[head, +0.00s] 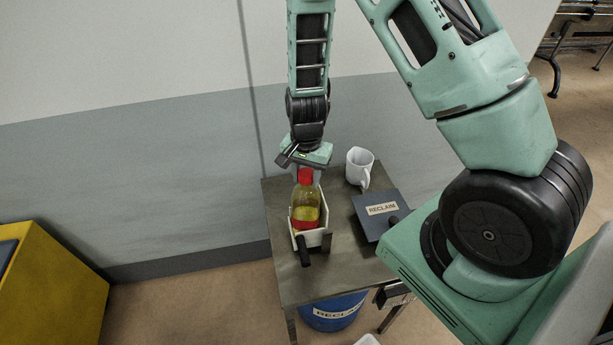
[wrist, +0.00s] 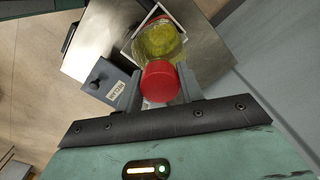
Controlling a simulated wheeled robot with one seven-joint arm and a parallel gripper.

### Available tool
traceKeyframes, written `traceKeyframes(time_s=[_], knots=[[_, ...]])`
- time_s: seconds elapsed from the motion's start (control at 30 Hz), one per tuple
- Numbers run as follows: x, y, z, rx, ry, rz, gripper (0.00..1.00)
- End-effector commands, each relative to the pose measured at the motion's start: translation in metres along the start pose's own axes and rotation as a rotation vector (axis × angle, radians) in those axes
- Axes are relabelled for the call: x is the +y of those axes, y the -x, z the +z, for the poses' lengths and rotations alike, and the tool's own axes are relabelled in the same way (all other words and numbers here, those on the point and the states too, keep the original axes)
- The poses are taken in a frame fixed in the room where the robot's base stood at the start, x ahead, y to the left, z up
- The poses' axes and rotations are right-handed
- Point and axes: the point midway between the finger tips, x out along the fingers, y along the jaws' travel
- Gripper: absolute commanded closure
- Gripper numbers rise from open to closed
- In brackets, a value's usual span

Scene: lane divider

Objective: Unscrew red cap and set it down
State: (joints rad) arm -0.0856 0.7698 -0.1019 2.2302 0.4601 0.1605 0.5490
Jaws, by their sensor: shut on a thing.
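The red cap (head: 305,175) is on top of a clear bottle (head: 306,204) with yellow contents and a red label. The bottle stands upright in a white holder (head: 311,240) with a dark handle, on the small table. In the wrist view the red cap (wrist: 159,82) sits between the two grey fingers, with the bottle (wrist: 158,43) beyond it. My gripper (wrist: 157,88) is shut on the red cap. In the head view my gripper (head: 306,168) comes down from above onto the cap, and its fingers are mostly hidden.
A blue RECLAIM bin (head: 334,314) stands below. A yellow cabinet (head: 52,285) is at left. The table's front left is bare.

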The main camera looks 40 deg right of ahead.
Motion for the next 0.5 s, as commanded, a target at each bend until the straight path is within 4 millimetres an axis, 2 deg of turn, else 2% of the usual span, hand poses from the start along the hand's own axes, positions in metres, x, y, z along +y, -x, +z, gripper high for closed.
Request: traceKeyframes(time_s=[0.13,0.3,0.5], knots=[[0.0002,-0.0004,0.0003,0.000,0.013,0.001,0.78],[0.0001,-0.0005,0.0003,-0.001,0.152,0.001,0.78],[0.0002,-0.0003,0.0003,-0.001,0.158,0.001,0.78]])
